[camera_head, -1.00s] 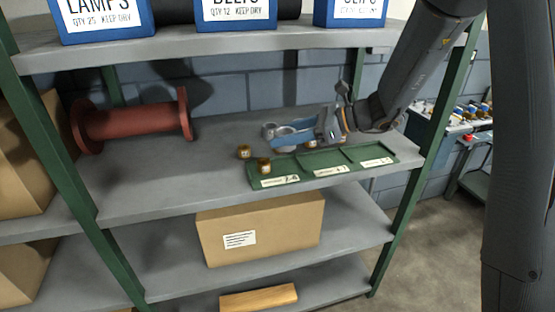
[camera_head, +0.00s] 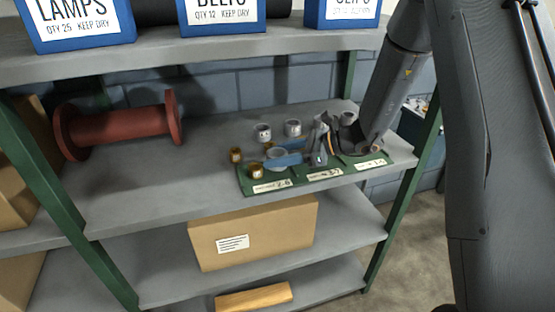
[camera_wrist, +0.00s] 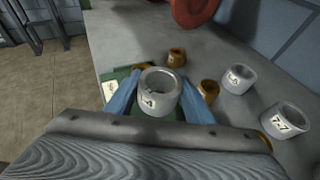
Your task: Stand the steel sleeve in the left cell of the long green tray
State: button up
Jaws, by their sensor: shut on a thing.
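My gripper (camera_head: 270,156) is shut on a grey steel sleeve (camera_head: 278,153), one blue finger on each side. The sleeve is upright, open end up. In the wrist view the sleeve (camera_wrist: 159,96) shows a partly hidden label ending in 4. The long green tray (camera_head: 244,187) lies along the shelf's front edge, with three labelled cells. The sleeve is over or in the tray's left part; I cannot tell whether it touches the floor. A brass piece (camera_head: 256,172) stands at the left cell, close to the sleeve, and shows in the wrist view (camera_wrist: 139,69).
Other brass pieces (camera_head: 235,155) (camera_wrist: 209,91) stand near the tray. Grey sleeves (camera_head: 262,133) (camera_head: 293,128) stand behind it. A red spool (camera_head: 118,126) lies at the left. Blue boxes (camera_head: 222,14) sit on the shelf above.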

jog(key=shift+f, duration=0.95)
jog(key=shift+f, duration=0.1)
jog(key=o, duration=1.5)
jog(key=shift+o, duration=0.2)
